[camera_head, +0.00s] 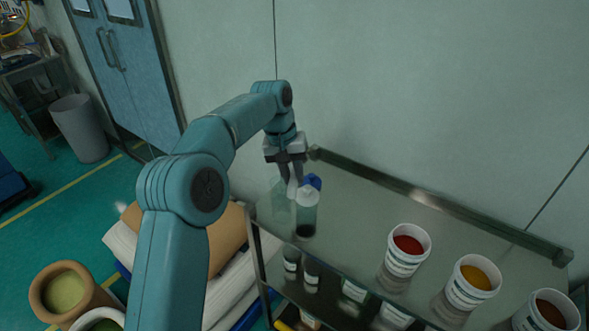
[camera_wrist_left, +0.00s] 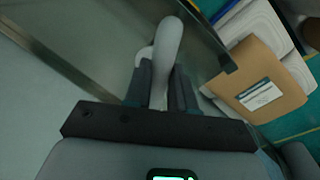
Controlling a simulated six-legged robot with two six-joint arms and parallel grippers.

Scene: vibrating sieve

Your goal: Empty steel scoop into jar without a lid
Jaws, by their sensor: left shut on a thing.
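My left gripper (camera_head: 291,175) is over the far left end of the steel table. It is shut on the pale grey handle of the scoop (camera_wrist_left: 167,45), which also shows in the left wrist view between the two fingers (camera_wrist_left: 160,90). In the head view a small pale part of the scoop (camera_head: 292,189) hangs below the fingers, close to the jars. A clear jar (camera_head: 279,205) stands at the left; its top is unclear. Beside it stands a jar with a pale top and dark contents (camera_head: 306,220). A blue lid (camera_head: 314,181) shows behind. The scoop's contents are hidden. My right gripper is out of view.
The steel table (camera_head: 350,205) has a raised back rail. Tubs of red (camera_head: 406,262), yellow (camera_head: 465,296) and brown (camera_head: 535,320) material stand along its front right. Sacks (camera_head: 228,240) lie left of the table. The table's middle is clear.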

